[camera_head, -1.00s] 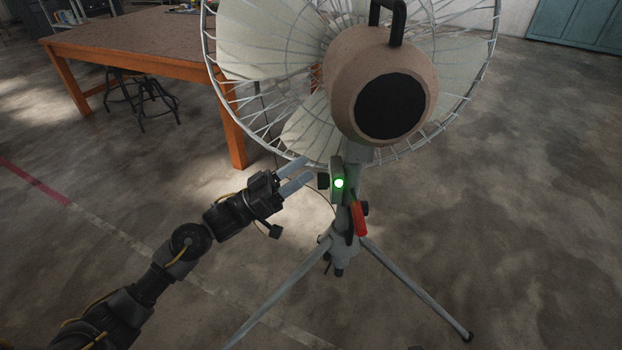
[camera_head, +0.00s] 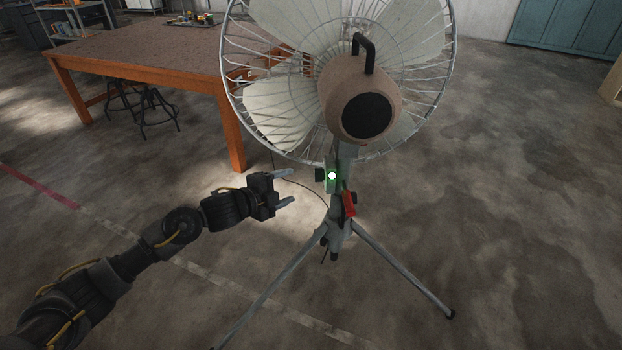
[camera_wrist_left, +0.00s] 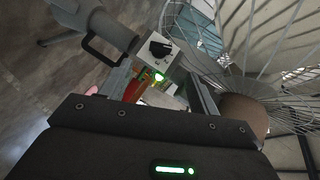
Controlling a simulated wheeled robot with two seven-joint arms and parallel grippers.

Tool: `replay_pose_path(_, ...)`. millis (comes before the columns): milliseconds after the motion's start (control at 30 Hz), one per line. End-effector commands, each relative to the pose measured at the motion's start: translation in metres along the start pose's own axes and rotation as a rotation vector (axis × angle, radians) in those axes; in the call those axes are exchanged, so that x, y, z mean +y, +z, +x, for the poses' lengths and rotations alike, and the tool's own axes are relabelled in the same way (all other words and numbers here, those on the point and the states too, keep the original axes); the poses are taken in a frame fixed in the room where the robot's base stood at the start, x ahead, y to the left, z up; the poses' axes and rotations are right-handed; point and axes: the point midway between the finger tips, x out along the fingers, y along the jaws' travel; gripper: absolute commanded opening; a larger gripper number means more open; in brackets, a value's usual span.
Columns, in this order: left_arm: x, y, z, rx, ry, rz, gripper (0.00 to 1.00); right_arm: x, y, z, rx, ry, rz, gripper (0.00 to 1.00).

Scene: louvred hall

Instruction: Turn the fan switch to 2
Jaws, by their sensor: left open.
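The pedestal fan (camera_head: 362,90) stands on a grey tripod, its rear motor housing toward me. Below the housing is the switch box (camera_head: 332,183) with a lit green light. A black knob (camera_head: 320,174) sticks out of its left side. In the wrist view, the knob appears between the two fingers. My right gripper is out of view.
A wooden table (camera_head: 150,47) with orange legs stands behind left, a dark stool (camera_head: 143,105) under it. The tripod legs (camera_head: 405,268) spread toward me over the floor. A red tag-like part (camera_head: 349,205) hangs below the switch box. Floor at the right is clear.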

Motion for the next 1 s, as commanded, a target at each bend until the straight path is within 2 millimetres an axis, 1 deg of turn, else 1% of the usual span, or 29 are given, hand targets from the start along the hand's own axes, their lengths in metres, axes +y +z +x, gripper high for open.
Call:
replay_pose_path(67, 0.000, 0.000, 0.002, 0.000, 0.000, -0.002, 0.62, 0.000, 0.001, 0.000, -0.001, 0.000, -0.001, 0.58)
replay_pose_path(167, 0.000, 0.001, 0.011, -0.001, -0.001, -0.005, 0.62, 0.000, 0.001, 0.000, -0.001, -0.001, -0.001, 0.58)
replay_pose_path(267, -0.001, 0.000, 0.027, -0.001, -0.002, -0.005, 0.62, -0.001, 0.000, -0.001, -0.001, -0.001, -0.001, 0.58)
replay_pose_path(500, -0.001, 0.001, 0.073, -0.001, -0.002, -0.007, 0.62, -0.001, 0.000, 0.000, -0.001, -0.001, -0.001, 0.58)
replay_pose_path(600, -0.001, 0.002, 0.087, -0.003, -0.002, -0.006, 0.62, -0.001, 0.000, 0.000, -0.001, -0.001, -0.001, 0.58)
replay_pose_path(700, -0.001, 0.002, 0.097, -0.002, -0.003, -0.007, 0.62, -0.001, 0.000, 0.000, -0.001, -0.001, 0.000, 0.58)
replay_pose_path(800, -0.001, 0.002, 0.103, -0.003, -0.003, -0.006, 0.62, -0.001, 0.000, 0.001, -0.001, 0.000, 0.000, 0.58)
replay_pose_path(1000, -0.001, 0.002, 0.106, -0.002, -0.003, -0.006, 0.62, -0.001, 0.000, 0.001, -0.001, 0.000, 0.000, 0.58)
